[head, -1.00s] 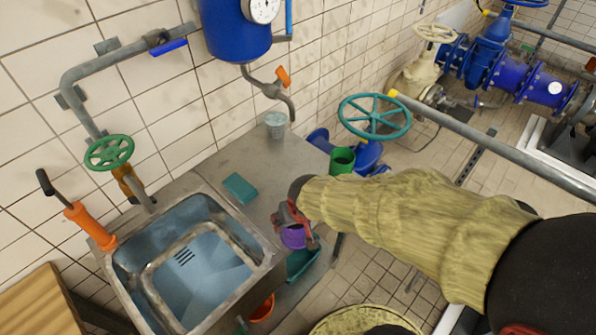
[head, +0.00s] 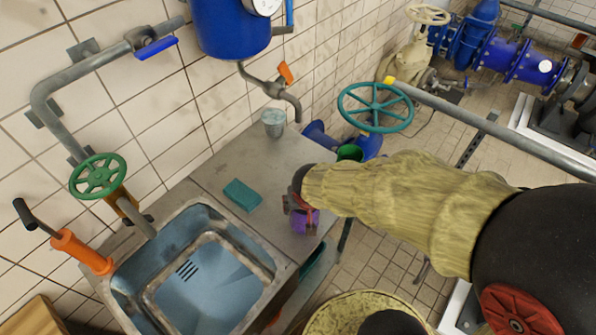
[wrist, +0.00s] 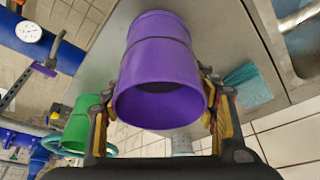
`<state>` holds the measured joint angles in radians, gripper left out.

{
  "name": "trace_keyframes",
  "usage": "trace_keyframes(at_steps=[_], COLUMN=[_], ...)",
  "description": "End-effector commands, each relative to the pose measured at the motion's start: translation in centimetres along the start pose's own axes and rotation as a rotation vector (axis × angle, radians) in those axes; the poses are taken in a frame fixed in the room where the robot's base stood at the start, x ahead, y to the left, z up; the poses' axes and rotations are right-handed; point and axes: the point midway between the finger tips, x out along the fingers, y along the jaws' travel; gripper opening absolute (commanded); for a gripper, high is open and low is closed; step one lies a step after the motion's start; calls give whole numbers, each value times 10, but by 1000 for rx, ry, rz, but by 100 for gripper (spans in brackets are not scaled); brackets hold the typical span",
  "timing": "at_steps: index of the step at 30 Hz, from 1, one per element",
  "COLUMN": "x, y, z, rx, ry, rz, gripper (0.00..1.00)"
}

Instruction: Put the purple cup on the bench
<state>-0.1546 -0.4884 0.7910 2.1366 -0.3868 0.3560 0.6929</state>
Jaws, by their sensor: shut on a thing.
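The purple cup (head: 304,222) is in my gripper (head: 301,204), over the grey steel bench (head: 265,160) close to its right edge. In the wrist view the cup (wrist: 158,62) fills the middle, its open mouth toward the camera. The fingers of my gripper (wrist: 160,108) are shut on it from both sides. The steel surface shows behind the cup. I cannot tell whether its base touches the bench. My gripper partly hides the cup in the head view.
A teal sponge (head: 242,195) lies left of the cup, near the sink (head: 205,265). A grey-blue cup (head: 273,122) stands at the back by the wall. A green container (head: 350,152) is beyond the bench's right end. Bench between sponge and grey-blue cup is clear.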

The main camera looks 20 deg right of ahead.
Motion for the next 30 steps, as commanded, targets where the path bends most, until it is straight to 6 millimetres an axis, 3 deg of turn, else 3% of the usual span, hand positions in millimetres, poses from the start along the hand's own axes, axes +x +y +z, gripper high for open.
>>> trace_keyframes(at_steps=[12,16,23,30], x=[37,43,48,65], y=[0,0,0,0], z=[-85,-102,-114,-145], rx=[0,0,-1,0], ry=[0,1,0,-1], rz=[0,0,0,1], gripper=[31,31,31,31])
